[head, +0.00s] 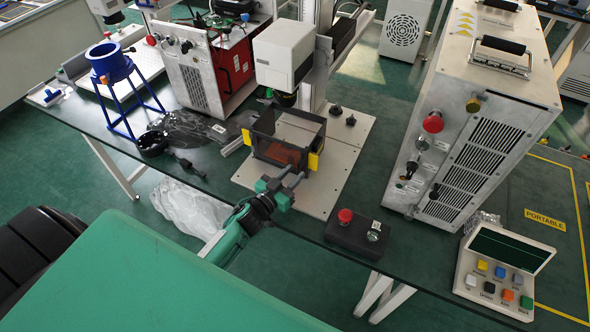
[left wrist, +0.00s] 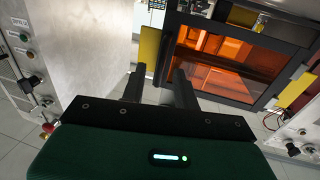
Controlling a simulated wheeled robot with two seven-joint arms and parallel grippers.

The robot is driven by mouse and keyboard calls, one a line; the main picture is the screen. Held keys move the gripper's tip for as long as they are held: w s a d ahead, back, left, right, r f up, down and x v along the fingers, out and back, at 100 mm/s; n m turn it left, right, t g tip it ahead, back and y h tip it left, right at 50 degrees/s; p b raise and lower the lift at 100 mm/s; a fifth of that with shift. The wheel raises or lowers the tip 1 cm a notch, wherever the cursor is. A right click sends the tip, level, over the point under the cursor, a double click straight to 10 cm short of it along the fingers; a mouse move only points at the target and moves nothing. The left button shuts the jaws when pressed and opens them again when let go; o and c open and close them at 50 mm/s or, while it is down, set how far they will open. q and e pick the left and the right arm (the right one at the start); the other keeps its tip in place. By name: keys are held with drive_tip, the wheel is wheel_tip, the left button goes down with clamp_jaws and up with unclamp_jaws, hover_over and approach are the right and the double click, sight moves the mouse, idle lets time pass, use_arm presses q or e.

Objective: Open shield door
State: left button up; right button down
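The shield door is the front of a dark-framed box with orange panes (head: 281,153), below the white machine head. The orange panes also show in the left wrist view (left wrist: 220,60). One yellow tab (head: 313,161) is on the box's right side and another yellow tab (head: 247,137) on its left. My left gripper (head: 288,178) is in front of the box, near the right tab. In the left wrist view its two fingers (left wrist: 158,78) are apart and empty, with a yellow tab (left wrist: 149,48) just beyond them. I cannot tell if they touch anything. The right gripper is not in view.
A black box with a red button (head: 345,216) lies right of the base plate (head: 325,195). A large metal cabinet (head: 470,120) stands farther right. A blue funnel on a stand (head: 110,65) and crumpled clear plastic (head: 190,128) are left. A keypad (head: 500,272) is at the front right.

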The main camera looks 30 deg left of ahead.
use_arm(q)
drive_tip(key=shift+w+d, duration=0.15)
drive_tip(key=shift+w, duration=0.65)
drive_tip(key=c, duration=0.6)
drive_tip(key=shift+s, duration=0.1)
